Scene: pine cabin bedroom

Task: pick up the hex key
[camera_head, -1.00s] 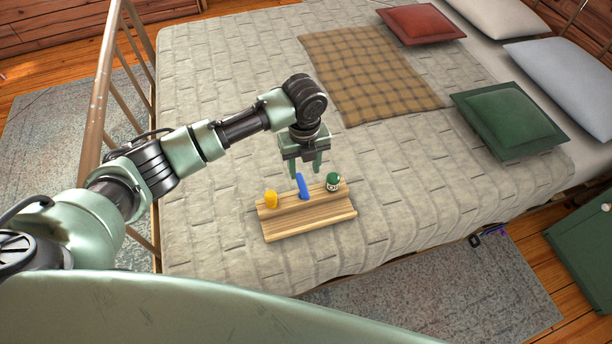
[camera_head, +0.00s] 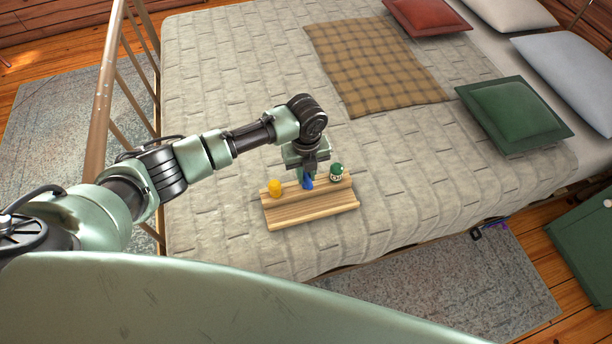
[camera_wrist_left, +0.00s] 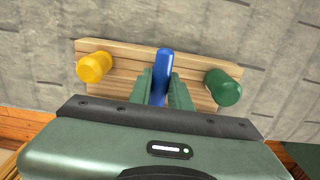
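A wooden block (camera_head: 311,208) on the bed bears a yellow piece, a blue handle and a green piece. The blue handle (camera_head: 308,184) in the middle seems to be the hex key; its lower end is hidden. It also stands out in the wrist view (camera_wrist_left: 163,62), leaning slightly. My left gripper (camera_head: 305,178) is down at the block. In the wrist view its green fingers (camera_wrist_left: 161,90) lie close against both sides of the blue handle, and it looks shut on it. The handle still appears to be at the block. My right gripper is not in view.
The yellow piece (camera_head: 275,188) stands left of the blue handle and the green piece (camera_head: 336,172) right of it, both close. The bedspread (camera_head: 230,85) around the block is clear. A bed rail (camera_head: 103,110) stands at left; pillows lie farther off.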

